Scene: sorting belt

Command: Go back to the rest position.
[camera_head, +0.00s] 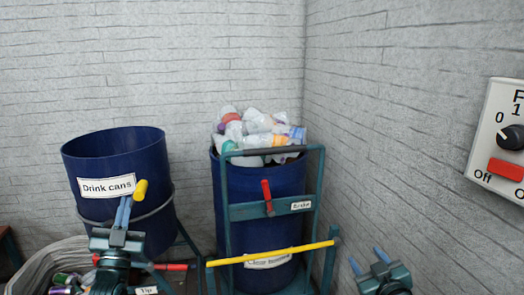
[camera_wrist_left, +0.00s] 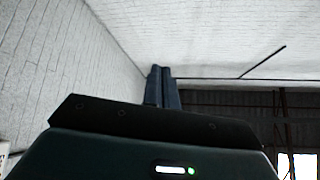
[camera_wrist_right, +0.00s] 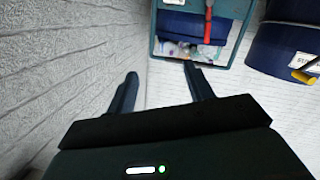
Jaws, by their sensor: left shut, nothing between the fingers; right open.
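My left gripper (camera_head: 123,212) points upward in front of the blue "Drink cans" barrel in the head view. Its fingers are together with nothing between them, and they also show closed in the left wrist view (camera_wrist_left: 162,86). My right gripper (camera_head: 368,260) is at the lower right of the head view, in front of the right-hand wall. Its fingers are apart and empty in the right wrist view (camera_wrist_right: 162,82).
The "Drink cans" barrel (camera_head: 115,155) is tilted, with a yellow-ended handle (camera_head: 140,190) beside my left fingers. A blue barrel (camera_head: 229,180) heaped with clear bottles stands in a green frame with a yellow bar (camera_head: 270,256). A bin with cans (camera_head: 40,262) is lower left. A switch panel (camera_head: 500,150) is on the right.

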